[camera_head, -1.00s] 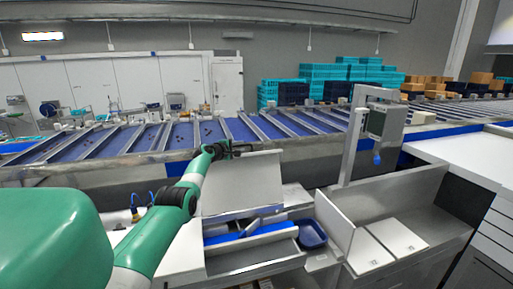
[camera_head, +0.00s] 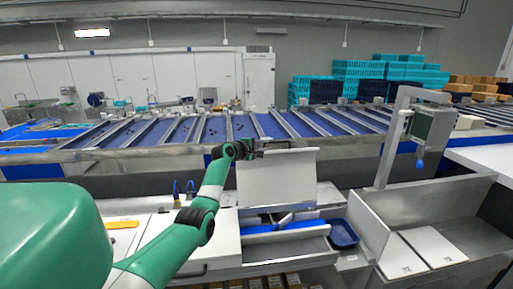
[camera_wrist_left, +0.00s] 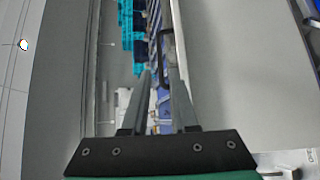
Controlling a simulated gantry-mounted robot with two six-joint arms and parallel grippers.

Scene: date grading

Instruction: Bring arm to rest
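My left arm (camera_head: 209,203) is green with black joints and reaches from the lower left. My left gripper (camera_head: 275,147) is beside the upper edge of a pale upright panel (camera_head: 280,180); whether it touches the panel is unclear. In the left wrist view its two grey fingers (camera_wrist_left: 161,95) stand apart. Nothing shows held between them, and the blue lanes show through the gap. My right gripper is in neither view.
Below the panel is a tray with blue lining (camera_head: 285,226), and a dark blue bin (camera_head: 343,234) is at its right. A metal post (camera_head: 391,140) carries a small box. Sloped blue lanes (camera_head: 215,130) run behind. Turquoise crates (camera_head: 357,70) are stacked at the back right.

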